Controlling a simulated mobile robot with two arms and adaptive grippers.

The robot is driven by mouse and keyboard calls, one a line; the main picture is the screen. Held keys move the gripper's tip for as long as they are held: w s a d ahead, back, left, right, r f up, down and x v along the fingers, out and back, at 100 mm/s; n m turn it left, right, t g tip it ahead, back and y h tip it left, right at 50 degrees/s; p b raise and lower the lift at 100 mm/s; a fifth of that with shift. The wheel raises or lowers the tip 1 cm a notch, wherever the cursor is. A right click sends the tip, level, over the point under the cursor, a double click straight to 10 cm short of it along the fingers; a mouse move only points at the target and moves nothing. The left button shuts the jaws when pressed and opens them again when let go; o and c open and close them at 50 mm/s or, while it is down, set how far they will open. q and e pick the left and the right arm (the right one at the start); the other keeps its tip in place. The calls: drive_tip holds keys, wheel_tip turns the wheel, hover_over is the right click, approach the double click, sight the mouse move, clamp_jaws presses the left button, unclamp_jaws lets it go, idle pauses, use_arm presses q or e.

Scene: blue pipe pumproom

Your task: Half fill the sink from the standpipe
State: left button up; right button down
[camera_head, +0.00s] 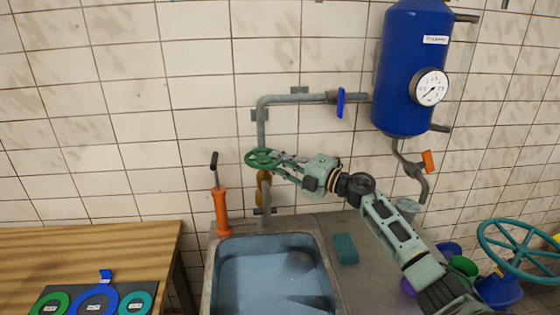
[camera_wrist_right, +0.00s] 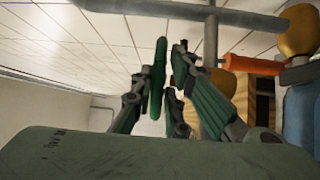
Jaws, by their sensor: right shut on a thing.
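The grey standpipe (camera_head: 262,128) runs down the tiled wall behind the sink. It has a green handwheel (camera_head: 260,157) and a brass-coloured valve body (camera_head: 263,188) below the wheel. My right gripper (camera_head: 280,164) is shut on the near right part of the handwheel. In the right wrist view the green wheel rim (camera_wrist_right: 157,78) stands edge-on between the fingers (camera_wrist_right: 160,92). The sink (camera_head: 210,275) holds bluish water (camera_head: 268,280). Any flow from the outlet is too small to tell. My left gripper is out of view.
An orange hand pump (camera_head: 221,212) stands left of the standpipe. A teal sponge (camera_head: 345,248) lies right of the sink. A blue tank (camera_head: 405,75) with a gauge (camera_head: 428,87) hangs above. A wooden table (camera_head: 90,243) is at left, a large teal wheel (camera_head: 520,250) at right.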

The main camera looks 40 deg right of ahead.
sight(255, 166)
drive_tip(key=shift+r, duration=0.15)
